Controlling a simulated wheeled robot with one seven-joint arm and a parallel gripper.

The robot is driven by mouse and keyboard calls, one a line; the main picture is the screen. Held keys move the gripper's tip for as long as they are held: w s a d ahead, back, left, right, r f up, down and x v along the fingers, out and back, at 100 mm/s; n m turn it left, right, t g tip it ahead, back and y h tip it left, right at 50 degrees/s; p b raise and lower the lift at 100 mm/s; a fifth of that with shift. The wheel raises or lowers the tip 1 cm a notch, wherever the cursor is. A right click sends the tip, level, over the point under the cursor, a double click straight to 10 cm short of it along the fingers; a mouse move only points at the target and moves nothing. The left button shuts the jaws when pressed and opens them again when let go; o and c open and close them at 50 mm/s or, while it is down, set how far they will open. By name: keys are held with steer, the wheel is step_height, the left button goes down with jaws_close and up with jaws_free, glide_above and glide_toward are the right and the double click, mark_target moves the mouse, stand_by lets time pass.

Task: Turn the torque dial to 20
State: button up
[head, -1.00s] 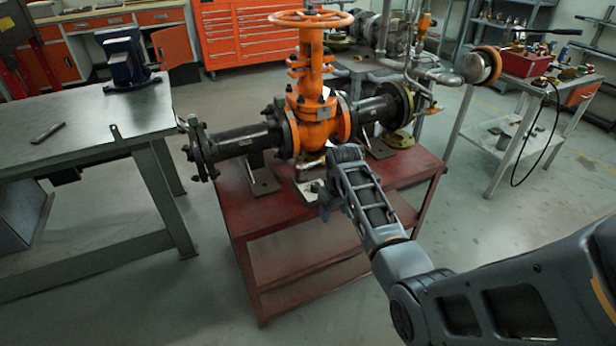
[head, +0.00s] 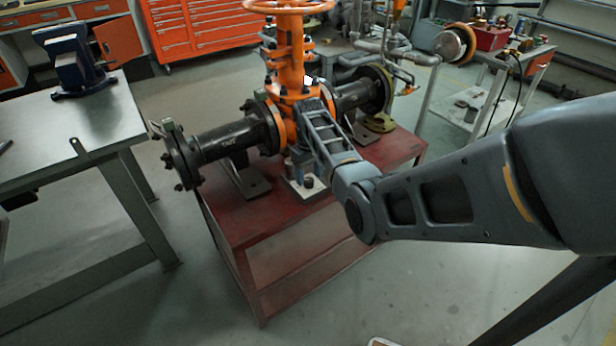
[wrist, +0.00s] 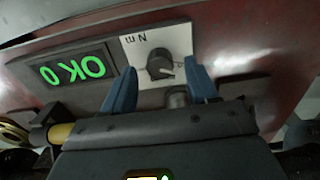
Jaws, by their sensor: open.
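The torque dial (wrist: 160,65) is a dark round knob on a white plate (wrist: 137,45) marked "Nm", seen upside down in the wrist view. A dark display (wrist: 75,76) beside it shows green characters that read "OK 0" when turned over. My gripper (wrist: 162,82) is open, with one blue finger on each side of the dial in this view; I cannot tell whether either touches it. In the head view the white plate (head: 303,190) lies on the red table in front of the orange valve, and my arm hides most of the gripper.
The orange gate valve (head: 291,65) and its black pipe (head: 222,143) stand close around my wrist on the red table (head: 270,225). A metal bench (head: 85,125) with a blue vise (head: 75,62) is at left. The table's front is clear.

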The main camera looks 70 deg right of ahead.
steer(key=shift+f, duration=0.7)
steer(key=c, duration=1)
steer(key=shift+c, duration=0.2)
